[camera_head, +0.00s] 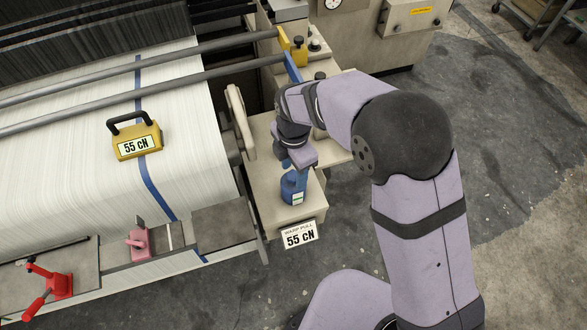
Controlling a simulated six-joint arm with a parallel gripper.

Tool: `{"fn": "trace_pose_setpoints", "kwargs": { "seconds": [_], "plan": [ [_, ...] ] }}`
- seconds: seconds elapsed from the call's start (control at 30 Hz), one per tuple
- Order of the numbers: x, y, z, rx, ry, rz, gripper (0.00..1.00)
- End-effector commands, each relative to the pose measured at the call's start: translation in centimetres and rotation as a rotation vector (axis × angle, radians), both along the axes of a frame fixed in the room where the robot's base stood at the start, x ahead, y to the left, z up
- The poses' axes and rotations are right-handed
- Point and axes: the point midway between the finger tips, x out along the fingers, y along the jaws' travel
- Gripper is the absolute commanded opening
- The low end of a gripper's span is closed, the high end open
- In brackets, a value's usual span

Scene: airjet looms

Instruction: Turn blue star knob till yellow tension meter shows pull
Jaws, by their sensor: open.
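The blue star knob (292,189) stands on a beige ledge at the loom's right side. My gripper (290,163) is directly above the knob, with its fingers pointing down at the knob's top. It is open; the fingertips are partly hidden, and I cannot tell whether they touch the knob. The yellow tension meter (136,144) with a black handle sits on the white warp sheet at the left and reads "55 CN". A white sign (299,236) below the knob reads "WARP PULL 55 CN".
Two grey bars (190,77) cross above the warp sheet (90,190). A red clamp lever (55,285) and a pink block (138,243) sit at the front left. A yellow bracket (297,50) and blue bracket (292,68) hold the bar ends. The floor (480,110) at right is open.

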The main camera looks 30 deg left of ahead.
Motion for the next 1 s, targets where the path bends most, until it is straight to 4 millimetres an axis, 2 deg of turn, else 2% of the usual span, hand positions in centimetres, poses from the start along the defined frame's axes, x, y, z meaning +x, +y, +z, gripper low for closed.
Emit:
{"fn": "trace_pose_setpoints", "kwargs": {
  "seconds": [0.7,1.0],
  "plan": [
    [0.0,0.0,5.8,0.000,0.000,0.001,0.47],
    [0.0,0.0,6.0,0.000,0.000,0.001,0.47]
  ]
}}
